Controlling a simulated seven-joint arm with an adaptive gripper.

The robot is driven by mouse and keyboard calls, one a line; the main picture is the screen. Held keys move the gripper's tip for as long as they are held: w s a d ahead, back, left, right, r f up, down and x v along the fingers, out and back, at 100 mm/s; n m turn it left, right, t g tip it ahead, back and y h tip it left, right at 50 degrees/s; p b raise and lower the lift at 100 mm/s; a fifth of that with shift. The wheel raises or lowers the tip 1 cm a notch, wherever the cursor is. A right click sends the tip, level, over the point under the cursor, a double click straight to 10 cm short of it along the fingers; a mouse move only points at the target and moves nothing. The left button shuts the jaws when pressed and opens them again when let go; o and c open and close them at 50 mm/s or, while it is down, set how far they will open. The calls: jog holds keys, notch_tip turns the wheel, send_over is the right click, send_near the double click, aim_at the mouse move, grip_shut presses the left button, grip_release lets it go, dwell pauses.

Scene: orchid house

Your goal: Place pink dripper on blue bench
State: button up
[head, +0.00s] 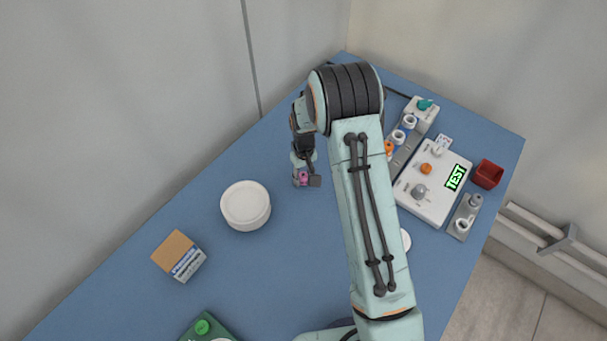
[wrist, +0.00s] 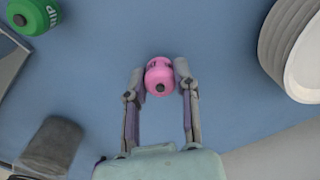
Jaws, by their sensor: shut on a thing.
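The pink dripper (head: 303,176) is a small rounded pink piece. In the wrist view the pink dripper (wrist: 159,82) shows a dark tip and sits between my two fingertips. My gripper (head: 307,180) is shut on it; in the wrist view both fingers of my gripper (wrist: 160,72) flank its sides. The blue bench (head: 300,262) spreads beneath. I cannot tell whether the dripper touches the bench or hangs just above it.
White stacked dishes (head: 246,203) stand left of my gripper, a cardboard box (head: 180,255) farther left. A green dripper-like piece (wrist: 35,14) is nearby. Bench between dishes and gripper is clear.

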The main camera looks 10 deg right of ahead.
aim_at(304, 176)
jog(key=shift+f, duration=0.15)
jog(key=o, duration=0.8)
jog(key=shift+o, duration=0.2)
notch_tip(304, 176, up, 12)
jog(key=r, duration=0.1)
jog(key=s+d+r+m, duration=0.1)
jog(key=s+d+r, duration=0.1)
jog(key=s+r, duration=0.8)
jog(key=s+m, duration=0.2)
jog(key=s, duration=1.6)
jog(key=shift+s+d+r+y, duration=0.2)
jog(key=shift+d+y, duration=0.1)
jog(key=shift+y, duration=0.1)
